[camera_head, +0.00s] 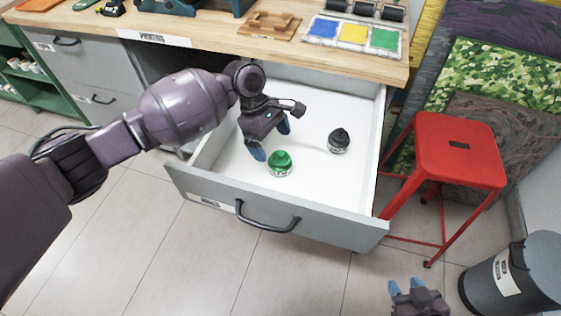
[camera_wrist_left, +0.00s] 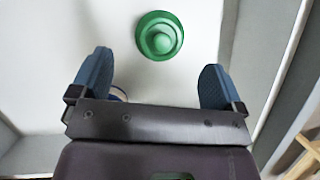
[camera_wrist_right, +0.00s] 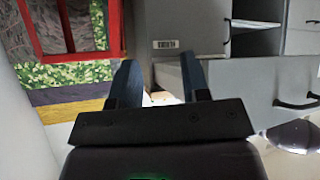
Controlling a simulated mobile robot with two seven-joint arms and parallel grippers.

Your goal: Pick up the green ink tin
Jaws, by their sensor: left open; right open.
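The green ink tin (camera_head: 280,163) stands upright on the white floor of the open drawer (camera_head: 325,188), towards its front left. It has a green lid with a knob. My left gripper (camera_head: 270,139) is over the drawer, close to the tin on its left and far side, open and empty.
A black ink tin (camera_head: 339,140) stands in the drawer right of the green one. The drawer walls and front surround both. A red stool (camera_head: 458,155) and a dark bin (camera_head: 515,275) stand at the right. The wooden worktop (camera_head: 225,38) overhangs the drawer's back.

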